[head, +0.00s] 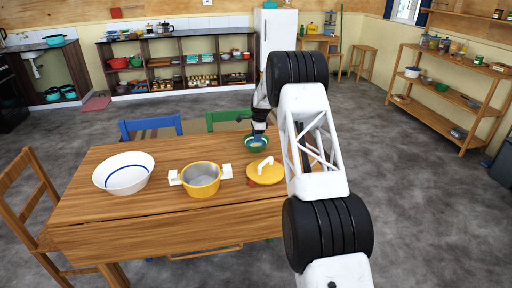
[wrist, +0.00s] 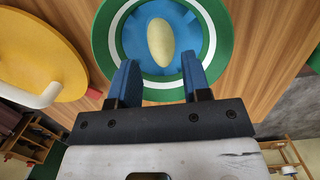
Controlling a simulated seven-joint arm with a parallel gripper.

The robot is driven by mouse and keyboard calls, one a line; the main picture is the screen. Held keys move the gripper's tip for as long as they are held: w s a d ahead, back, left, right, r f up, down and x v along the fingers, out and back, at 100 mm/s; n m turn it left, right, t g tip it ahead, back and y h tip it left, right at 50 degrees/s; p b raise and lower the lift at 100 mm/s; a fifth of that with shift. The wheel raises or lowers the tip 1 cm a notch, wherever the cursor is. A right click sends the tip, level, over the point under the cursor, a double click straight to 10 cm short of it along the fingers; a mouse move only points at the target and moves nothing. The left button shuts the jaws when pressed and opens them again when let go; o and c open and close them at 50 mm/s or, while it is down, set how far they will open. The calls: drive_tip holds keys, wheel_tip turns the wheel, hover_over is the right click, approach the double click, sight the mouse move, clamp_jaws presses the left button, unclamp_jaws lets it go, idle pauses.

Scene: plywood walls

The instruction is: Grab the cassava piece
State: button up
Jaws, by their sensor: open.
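The cassava piece (wrist: 160,42) is a pale yellow oval lying in a round bowl (wrist: 103,39) with a green rim, a white band and a blue inside. In the head view the green bowl (head: 248,147) stands on the wooden table, partly hidden by my arm. My gripper (wrist: 158,84) is open, its two blue fingers pointing at the bowl. The cassava piece lies past the fingertips, in line with the gap between them, and is not between them. In the head view my gripper (head: 259,137) is just over the bowl.
A yellow lid (head: 266,171) with a white handle lies close by the bowl. A yellow pot (head: 201,179) and a white bowl (head: 124,173) with a blue ring stand to the left on the table (head: 140,208). Blue and green chairs stand behind it.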

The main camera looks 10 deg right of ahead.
sight(256, 144)
drive_tip(key=shift+f, duration=0.1)
drive_tip(key=shift+w+a+f, duration=0.1)
drive_tip(key=shift+a+f, duration=0.05)
drive_tip(key=shift+f, duration=2.3)
drive_tip(key=c, duration=0.6)
drive_tip(key=shift+c, duration=0.2)
drive_tip(key=shift+o, duration=0.4)
